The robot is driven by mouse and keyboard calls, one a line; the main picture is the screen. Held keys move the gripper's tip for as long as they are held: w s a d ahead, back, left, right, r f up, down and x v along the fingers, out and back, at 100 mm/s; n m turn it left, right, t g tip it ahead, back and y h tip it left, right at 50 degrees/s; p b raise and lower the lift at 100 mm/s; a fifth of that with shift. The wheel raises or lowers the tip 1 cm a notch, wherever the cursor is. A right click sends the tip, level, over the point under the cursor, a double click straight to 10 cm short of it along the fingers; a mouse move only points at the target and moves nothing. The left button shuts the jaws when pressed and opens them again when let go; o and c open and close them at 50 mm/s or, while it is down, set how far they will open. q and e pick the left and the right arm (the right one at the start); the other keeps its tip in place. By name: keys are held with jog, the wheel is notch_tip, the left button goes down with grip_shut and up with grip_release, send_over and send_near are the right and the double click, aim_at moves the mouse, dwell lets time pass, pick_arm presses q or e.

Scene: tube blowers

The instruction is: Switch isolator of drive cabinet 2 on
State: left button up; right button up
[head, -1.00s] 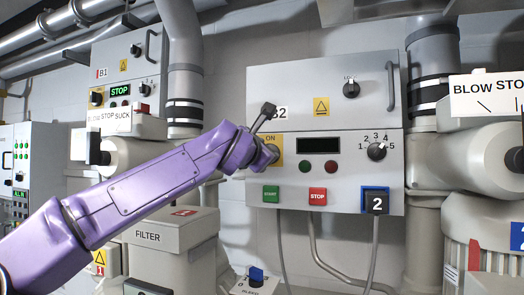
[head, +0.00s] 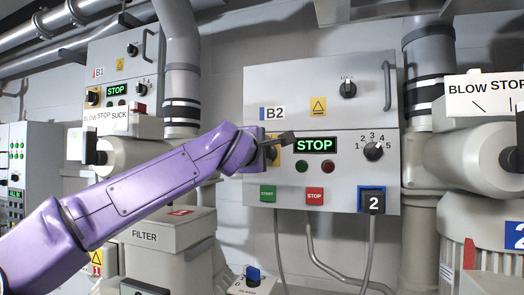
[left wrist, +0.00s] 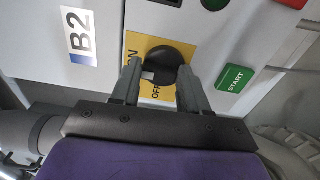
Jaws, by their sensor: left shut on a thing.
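Drive cabinet 2 (head: 285,90) is the grey box marked B2 in the middle of the head view. Its display (head: 315,145) is lit with a green STOP. The isolator is a black round knob (left wrist: 165,58) on a yellow ON/OFF plate (left wrist: 134,42) in the left wrist view. My left gripper (head: 279,142) is at the plate, to the left of the display. In the left wrist view its fingers (left wrist: 160,72) are shut on the knob, one on each side. A pale mark shows on the knob's lower left; its exact setting is hard to read. My right gripper is out of view.
A selector knob (head: 373,151) is to the right. Cabinet B1 (head: 118,75) and a FILTER box (head: 165,235) stand left.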

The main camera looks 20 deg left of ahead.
pick_arm(q)
jog(key=shift+s+a+r+m, duration=0.1)
jog(key=shift+a+r+m, duration=0.05)
jog(key=shift+r+m, duration=0.15)
jog(key=o, duration=1.1)
jog(key=shift+c, duration=0.2)
jog(key=s+b, duration=0.5)
jog(key=s, duration=0.5)
jog(key=shift+a+f, duration=0.15)
jog(key=shift+f, duration=0.1)
jog(key=shift+a, duration=0.15)
